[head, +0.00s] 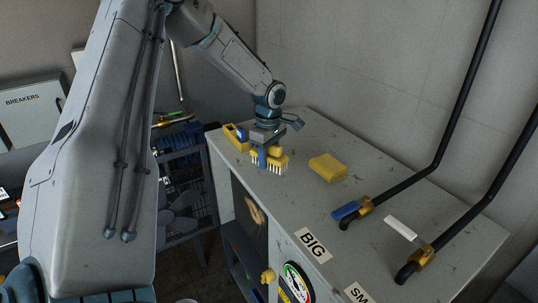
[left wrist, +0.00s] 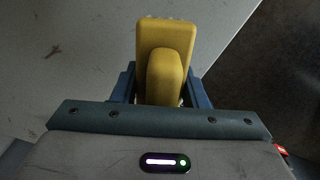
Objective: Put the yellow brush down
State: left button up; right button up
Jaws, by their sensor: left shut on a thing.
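The yellow brush (head: 274,159) has pale bristles pointing down. My left gripper (head: 262,157) is shut on it, over the near left part of the grey cabinet top (head: 292,203). In the left wrist view, the yellow brush (left wrist: 165,50) shows from above between the blue fingers of my left gripper (left wrist: 160,90). I cannot tell whether its bristles touch the cabinet top. My right gripper is not in view.
A yellow block (head: 328,168) lies to the right of the brush. A yellow and blue object (head: 236,137) sits behind it at the edge. Two black pipes with a blue handle (head: 347,210) and a white handle (head: 400,228) stand right. Bare top lies between.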

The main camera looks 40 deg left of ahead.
aim_at(269, 162)
pick_arm(q)
jog(key=shift+w+a+p, duration=0.35)
jog(key=shift+w+a, duration=0.4)
jog(key=shift+w, duration=0.1)
notch_tip(269, 162, down, 3)
jog(key=shift+r+p, duration=0.15)
jog(key=shift+p, duration=1)
jog(key=shift+w+f, duration=0.1)
jog(key=shift+f, duration=0.4)
jog(key=shift+f+b, duration=0.2)
jog(key=shift+b, duration=0.15)
jog(key=o, duration=1)
jog(key=shift+r, duration=0.1)
